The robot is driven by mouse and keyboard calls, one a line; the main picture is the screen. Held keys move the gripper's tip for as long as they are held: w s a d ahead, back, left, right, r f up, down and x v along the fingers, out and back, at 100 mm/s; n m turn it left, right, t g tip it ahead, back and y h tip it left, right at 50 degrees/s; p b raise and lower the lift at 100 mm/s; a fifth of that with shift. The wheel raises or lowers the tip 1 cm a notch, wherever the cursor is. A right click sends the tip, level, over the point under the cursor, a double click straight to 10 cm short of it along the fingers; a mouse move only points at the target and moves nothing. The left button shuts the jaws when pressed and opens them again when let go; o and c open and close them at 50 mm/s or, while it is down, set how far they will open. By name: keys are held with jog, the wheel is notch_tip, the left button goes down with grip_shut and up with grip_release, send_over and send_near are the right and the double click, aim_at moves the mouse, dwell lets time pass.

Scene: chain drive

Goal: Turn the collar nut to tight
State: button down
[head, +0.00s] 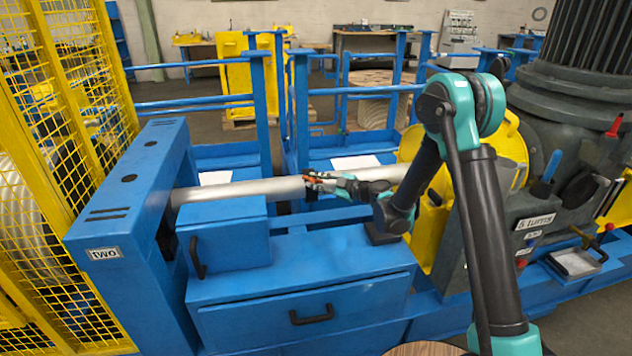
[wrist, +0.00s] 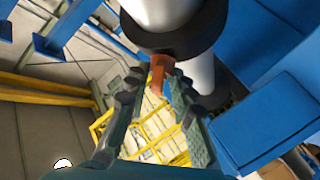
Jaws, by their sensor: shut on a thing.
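A silver shaft (head: 240,190) runs level from the blue stand toward the machine on the right. The collar nut (wrist: 172,28) is a dark ring around the shaft in the wrist view, with an orange lug (wrist: 160,68) sticking out of it. In the head view the orange lug (head: 309,179) shows at the shaft's middle; the ring is mostly hidden by my gripper. My gripper (head: 318,183) reaches in from the right. In the wrist view its fingers (wrist: 160,80) are on both sides of the lug, shut on it. No tightness mark is readable.
A blue stand (head: 130,190) marked "TWO" is at the left, beside a yellow mesh guard (head: 75,110). A blue cabinet (head: 300,285) with black handles lies below the shaft. A large grey machine (head: 560,125) with levers stands at the right. Blue rails (head: 270,95) are behind.

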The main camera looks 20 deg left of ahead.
jog(key=m+t, duration=0.1)
jog(key=m, duration=0.1)
jog(key=m+t, duration=0.3)
jog(key=t, duration=0.1)
jog(key=shift+s+f+m, duration=0.15)
jog(key=shift+s+m, duration=0.1)
jog(key=shift+m, duration=0.45)
jog(key=c, duration=1.5)
grip_release()
jog(key=shift+c, duration=0.2)
notch_tip(320, 180, up, 10)
